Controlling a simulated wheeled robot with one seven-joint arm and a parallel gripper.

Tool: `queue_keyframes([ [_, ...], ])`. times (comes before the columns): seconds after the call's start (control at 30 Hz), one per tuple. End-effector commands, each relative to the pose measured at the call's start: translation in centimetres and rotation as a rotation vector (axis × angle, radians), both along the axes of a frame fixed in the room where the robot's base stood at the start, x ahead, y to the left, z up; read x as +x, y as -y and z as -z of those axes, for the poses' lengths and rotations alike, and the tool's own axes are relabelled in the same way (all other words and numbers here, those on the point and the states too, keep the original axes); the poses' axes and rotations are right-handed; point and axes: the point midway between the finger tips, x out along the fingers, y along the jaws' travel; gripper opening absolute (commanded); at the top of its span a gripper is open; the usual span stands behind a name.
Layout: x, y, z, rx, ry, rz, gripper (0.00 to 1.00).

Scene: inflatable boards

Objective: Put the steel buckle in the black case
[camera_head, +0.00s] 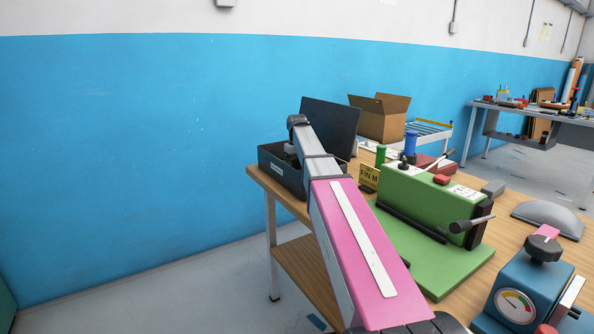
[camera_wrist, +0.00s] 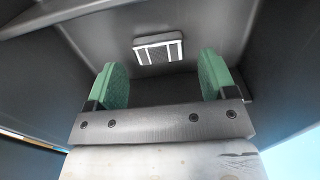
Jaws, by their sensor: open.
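The black case (camera_head: 285,180) stands open at the far left corner of the wooden table, its lid (camera_head: 343,122) raised. My arm reaches over to it, and my gripper is mostly hidden there in the head view. In the wrist view my gripper (camera_wrist: 160,75) is inside the case, with its two green-padded fingers spread apart. The steel buckle (camera_wrist: 159,50), a light frame with two bars, lies flat on the dark case floor (camera_wrist: 190,18), just beyond the fingertips. The fingers look clear of it. The buckle cannot be seen in the head view.
A green machine (camera_head: 430,200) with a lever stands right of my arm. Green and blue bottles (camera_head: 410,143) and a yellow sign (camera_head: 369,177) are near the case. A cardboard box (camera_head: 382,120) is behind. A blue gauge device (camera_head: 525,290) sits at front right.

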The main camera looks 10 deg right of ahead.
Motion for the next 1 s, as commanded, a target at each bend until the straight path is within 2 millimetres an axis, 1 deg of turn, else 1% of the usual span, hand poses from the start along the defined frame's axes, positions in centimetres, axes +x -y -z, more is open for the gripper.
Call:
queue_keyframes([
  [0.03,0.1,0.0,-1.1,0.0,0.002,0.0,0.78],
  [0.3,0.1,0.0,-6.4,0.0,0.002,0.0,0.78],
  [0.5,0.1,0.0,-9.2,-0.001,0.001,0.0,0.78],
  [0.7,0.0,0.0,-10.3,0.0,0.0,0.0,0.78],
  [1.0,0.0,0.0,-10.3,0.0,0.0,0.0,0.78],
])
